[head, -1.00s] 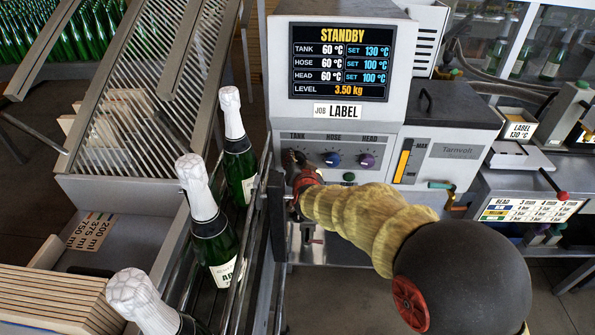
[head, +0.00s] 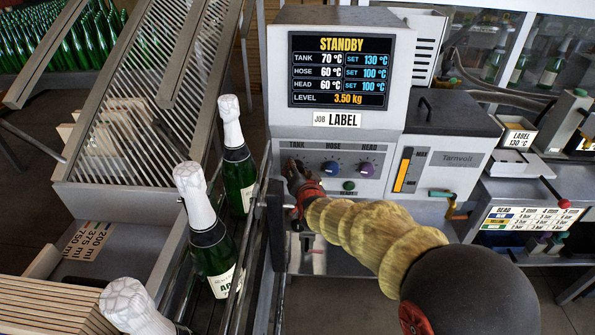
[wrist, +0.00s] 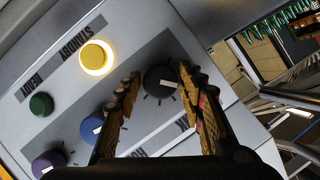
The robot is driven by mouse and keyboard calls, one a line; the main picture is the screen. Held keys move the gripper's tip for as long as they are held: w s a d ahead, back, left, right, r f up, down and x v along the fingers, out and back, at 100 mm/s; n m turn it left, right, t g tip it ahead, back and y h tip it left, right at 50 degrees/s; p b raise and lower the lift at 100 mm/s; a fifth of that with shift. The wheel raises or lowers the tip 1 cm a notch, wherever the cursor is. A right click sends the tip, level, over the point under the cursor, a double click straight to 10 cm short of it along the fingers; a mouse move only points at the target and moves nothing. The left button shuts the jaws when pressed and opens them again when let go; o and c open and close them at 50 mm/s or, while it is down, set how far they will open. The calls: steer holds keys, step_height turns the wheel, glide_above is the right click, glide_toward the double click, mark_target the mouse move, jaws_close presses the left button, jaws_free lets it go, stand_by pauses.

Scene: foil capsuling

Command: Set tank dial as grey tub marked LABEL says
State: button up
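The black tank dial (wrist: 160,79) shows in the wrist view between my fingertips, with a white pointer mark. My gripper (head: 294,168) is at the TANK position in the head view and largely hides the dial. In the wrist view my gripper (wrist: 160,74) has its fingers apart on either side of the dial, apparently with narrow gaps. The screen (head: 338,71) reads STANDBY, tank 70 °C with SET 130 °C; hose and head read 60 °C with SET 100 °C. The tub's card (head: 518,136) reads LABEL 130 °C.
The blue hose dial (head: 332,168) and purple head dial (head: 366,169) sit right of the tank dial. A lit yellow button (wrist: 96,57) and a green button (wrist: 41,105) are nearby. Foil-topped bottles (head: 209,237) stand on the conveyor at left.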

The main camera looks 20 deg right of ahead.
steer(key=shift+o, duration=0.2)
steer(key=v, duration=1.2)
steer(key=shift+f, duration=0.1)
steer(key=s+a+f+n+g+y, duration=0.2)
steer(key=s+a+f+n+g, duration=0.15)
steer(key=f, duration=0.25)
steer(key=s+a+n+g+p, duration=0.1)
steer(key=s+n+g, duration=0.25)
steer(key=s, duration=0.75)
steer(key=s+d+r+n+g+p, duration=0.1)
steer(key=s+d+r+g+p, duration=0.1)
steer(key=s+r, duration=0.4)
steer(key=s+d+r+n+g+p, duration=0.15)
steer(key=s+r, duration=0.25)
steer(key=s, duration=0.4)
step_height(320, 180, up, 7)
steer(key=s+d+m+t+p, duration=0.1)
steer(key=p, duration=0.1)
steer(key=shift+d+t+h+p, duration=0.3)
steer(key=shift+d+t+h, duration=0.05)
steer(key=shift+h, duration=0.05)
